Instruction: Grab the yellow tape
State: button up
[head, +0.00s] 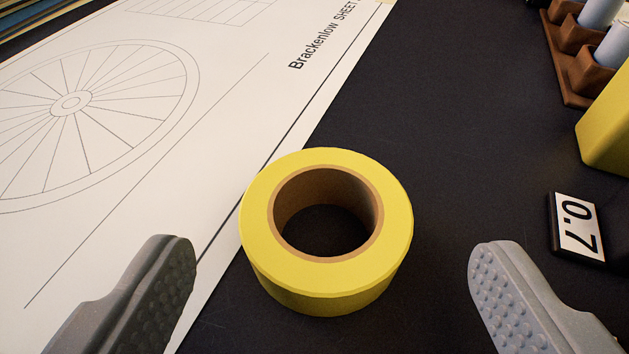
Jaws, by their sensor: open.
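The yellow tape (265,255) is a thick roll with a brown cardboard core. It lies flat in the middle of the head view, its left side at the edge of a white drawing sheet and the rest over the dark board. My gripper (332,268) is open, with one grey studded finger at the lower left and the other at the lower right. The roll sits between and slightly beyond the fingers, with a gap on each side. Nothing hides the roll, and the dark surface shows through its hole.
The drawing sheet (110,215) with a spoked wheel covers the left side. To the right are a small block marked 0.7 (577,228), a yellow object (608,125) cut off by the frame, and a brown holder (568,60) with pale cylinders. The dark board (450,110) is clear behind the roll.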

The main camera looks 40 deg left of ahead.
aim_at(325, 276)
jog(key=shift+f+b+x, duration=0.25)
jog(key=shift+b+x, duration=0.2)
jog(key=shift+x, duration=0.8)
jog(key=shift+w+a, duration=0.1)
jog(key=shift+a, duration=0.1)
jog(key=c, duration=1.1)
jog(key=shift+o, duration=0.2)
jog(key=shift+r, duration=0.15)
